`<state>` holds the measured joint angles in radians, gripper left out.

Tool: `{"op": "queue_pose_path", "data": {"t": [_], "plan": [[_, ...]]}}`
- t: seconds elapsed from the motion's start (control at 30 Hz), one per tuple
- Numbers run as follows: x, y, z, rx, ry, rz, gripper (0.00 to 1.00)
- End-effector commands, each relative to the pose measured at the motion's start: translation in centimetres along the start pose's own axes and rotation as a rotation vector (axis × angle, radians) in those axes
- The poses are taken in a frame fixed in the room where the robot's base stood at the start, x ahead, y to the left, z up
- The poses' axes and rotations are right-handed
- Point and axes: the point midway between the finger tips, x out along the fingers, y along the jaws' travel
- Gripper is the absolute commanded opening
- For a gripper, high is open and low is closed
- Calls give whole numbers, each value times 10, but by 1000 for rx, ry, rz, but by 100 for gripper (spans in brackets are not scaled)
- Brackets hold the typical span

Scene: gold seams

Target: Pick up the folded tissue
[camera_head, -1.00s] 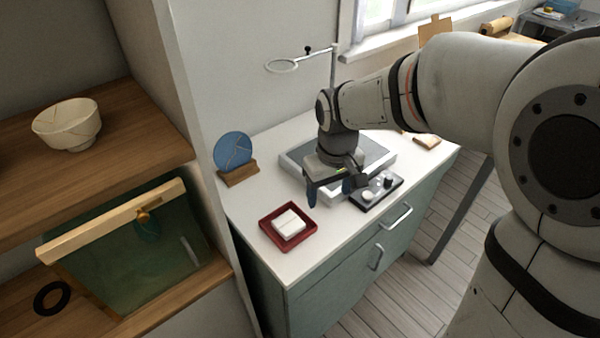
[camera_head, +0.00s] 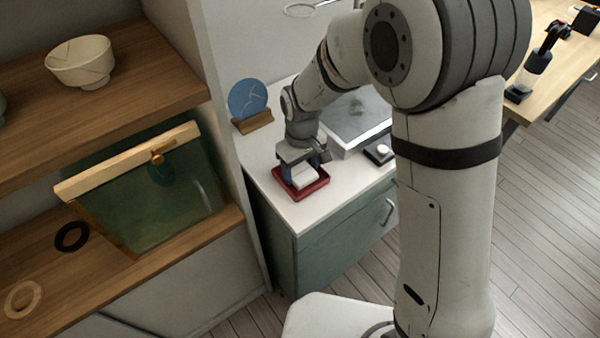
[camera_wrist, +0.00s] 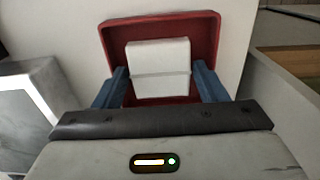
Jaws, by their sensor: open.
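The folded tissue (camera_wrist: 158,68) is a white block with a crease across it, lying in a dark red square tray (camera_wrist: 212,38). In the head view the tissue (camera_head: 304,177) and the tray (camera_head: 309,192) are on the white counter, partly hidden by my gripper. My gripper (camera_wrist: 160,82) is open, with one blue finger to the left and one to the right of the tissue in the wrist view. A narrow gap shows on either side. I cannot tell how far down the fingertips are.
A blue disc on a wooden stand (camera_head: 250,105) is behind the tray at the counter's back. A grey-topped tray (camera_head: 355,118) and a small black holder (camera_head: 380,153) are to the right. A shelf with a pale bowl (camera_head: 80,62) stands at left.

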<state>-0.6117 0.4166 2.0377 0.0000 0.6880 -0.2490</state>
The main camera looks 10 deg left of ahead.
Motion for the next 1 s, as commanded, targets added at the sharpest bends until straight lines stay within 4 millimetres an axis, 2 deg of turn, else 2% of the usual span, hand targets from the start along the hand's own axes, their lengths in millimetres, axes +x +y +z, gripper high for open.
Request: {"op": "queue_pose_path", "data": {"t": [0.23, 0.6, 0.83, 1.0], "plan": [[2, 0, 0, 0, 1, 0, 65], [2, 0, 0, -1, 1, 0, 35], [-2, -1, -1, -1, 2, 0, 34], [-26, -1, -1, -2, 5, 1, 34]]}}
